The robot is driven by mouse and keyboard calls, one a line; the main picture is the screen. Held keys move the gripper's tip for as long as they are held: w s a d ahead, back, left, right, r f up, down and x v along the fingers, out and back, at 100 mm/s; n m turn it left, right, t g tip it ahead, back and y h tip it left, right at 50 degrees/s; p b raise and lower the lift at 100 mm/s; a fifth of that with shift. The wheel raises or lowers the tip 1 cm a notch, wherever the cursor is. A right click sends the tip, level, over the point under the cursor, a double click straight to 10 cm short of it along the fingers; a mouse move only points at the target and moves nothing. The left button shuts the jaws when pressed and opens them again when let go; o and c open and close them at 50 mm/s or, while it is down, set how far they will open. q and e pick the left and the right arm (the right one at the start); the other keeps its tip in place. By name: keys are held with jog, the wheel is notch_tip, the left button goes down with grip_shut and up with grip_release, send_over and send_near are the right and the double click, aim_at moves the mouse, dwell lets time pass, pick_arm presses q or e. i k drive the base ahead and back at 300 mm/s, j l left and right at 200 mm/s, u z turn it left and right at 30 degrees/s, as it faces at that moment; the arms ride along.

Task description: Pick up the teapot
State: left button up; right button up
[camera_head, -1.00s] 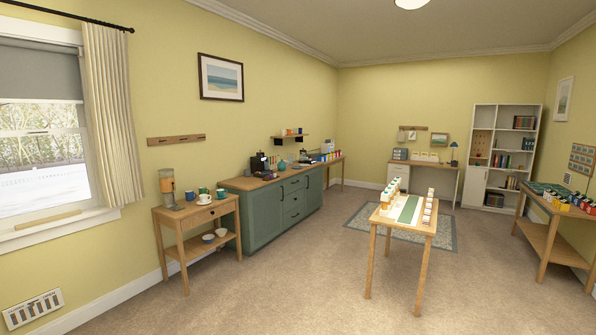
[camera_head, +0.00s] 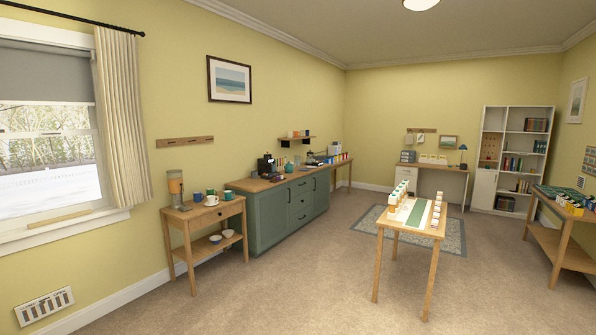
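A small teal rounded object (camera_head: 289,168), which looks like the teapot, stands on the wooden top of the green cabinet (camera_head: 268,219) along the left wall. It is far off and too small to make out its spout or handle. Neither of my grippers is in the head view.
A wooden side table (camera_head: 206,213) with cups and a dispenser (camera_head: 176,187) stands left of the cabinet. A narrow table (camera_head: 390,224) with a green runner and small items stands right of centre. A workbench (camera_head: 567,248) is at the right. The carpet (camera_head: 310,285) between is clear.

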aim_at(289, 169)
jog(key=i+z, duration=0.45)
jog(key=i, duration=2)
jog(key=i+u, duration=0.25)
jog(key=i, duration=0.7)
jog(key=i+u, duration=0.2)
jog(key=i, duration=0.7)
jog(key=i+z, duration=0.1)
jog(key=i, duration=0.9)
jog(key=i+z, duration=0.15)
jog(key=i, duration=0.75)
